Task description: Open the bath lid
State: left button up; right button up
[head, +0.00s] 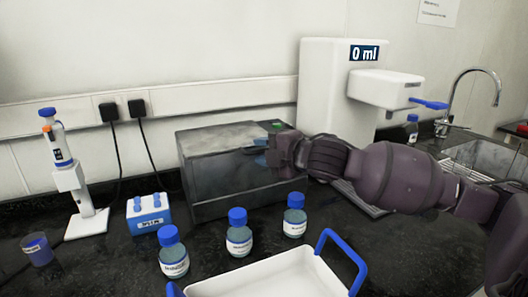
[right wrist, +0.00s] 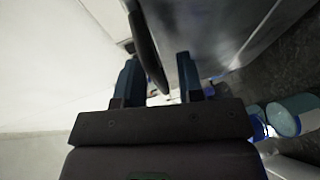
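The bath (head: 230,195) is a dark grey box at the back middle of the counter in the head view. Its lid (head: 215,138) is a smoky grey cover and looks closed on it. My right gripper (head: 264,150) is at the lid's right side, partly hiding it. In the right wrist view, my right gripper's two dark blue fingers (right wrist: 158,68) are apart. A dark bar, seemingly the lid's handle (right wrist: 148,45), reaches between them, nearer the left finger. I cannot tell whether it touches. My left gripper is not in view.
Three blue-capped bottles (head: 238,237) stand in front of the bath. A white tray with blue handles (head: 318,278) is at the front. A pipette stand (head: 72,185) and blue-white rack (head: 148,213) are left. A white dispenser (head: 325,85) stands behind my right arm; a sink (head: 485,155) is right.

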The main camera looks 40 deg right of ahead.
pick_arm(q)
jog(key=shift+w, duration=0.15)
pick_arm(e)
jog(key=shift+c, duration=0.5)
jog(key=c, duration=0.5)
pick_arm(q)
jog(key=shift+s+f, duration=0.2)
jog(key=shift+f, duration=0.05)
pick_arm(e)
grip_shut()
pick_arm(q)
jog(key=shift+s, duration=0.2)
